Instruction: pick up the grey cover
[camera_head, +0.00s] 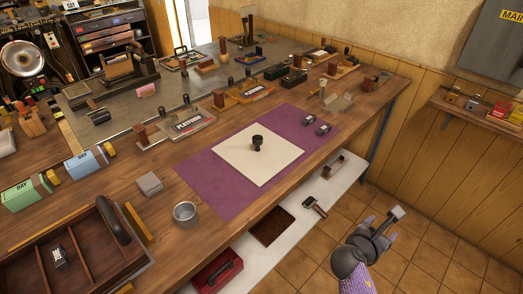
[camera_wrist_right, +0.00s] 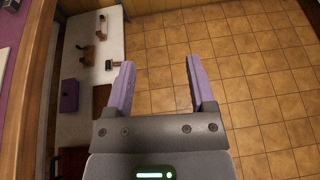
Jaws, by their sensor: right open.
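A small light grey box-like piece (camera_head: 149,184) lies on the wooden bench, left of the purple mat; it may be the grey cover, but I cannot tell for sure. Another greyish, flat piece (camera_head: 339,102) sits farther back on the right of the bench. My right gripper (camera_head: 382,222) is off the bench's front edge, above the tiled floor, well right of the small grey piece. In the right wrist view its two purple fingers (camera_wrist_right: 160,75) are apart with nothing between them. My left gripper is not in view.
A purple mat (camera_head: 205,185) with a cream board (camera_head: 240,165) holds a black knobbed part (camera_head: 257,143). A metal cup (camera_head: 186,213) and a wooden divided tray (camera_head: 84,250) stand near the small grey piece. A white lower shelf (camera_head: 262,258) runs under the bench.

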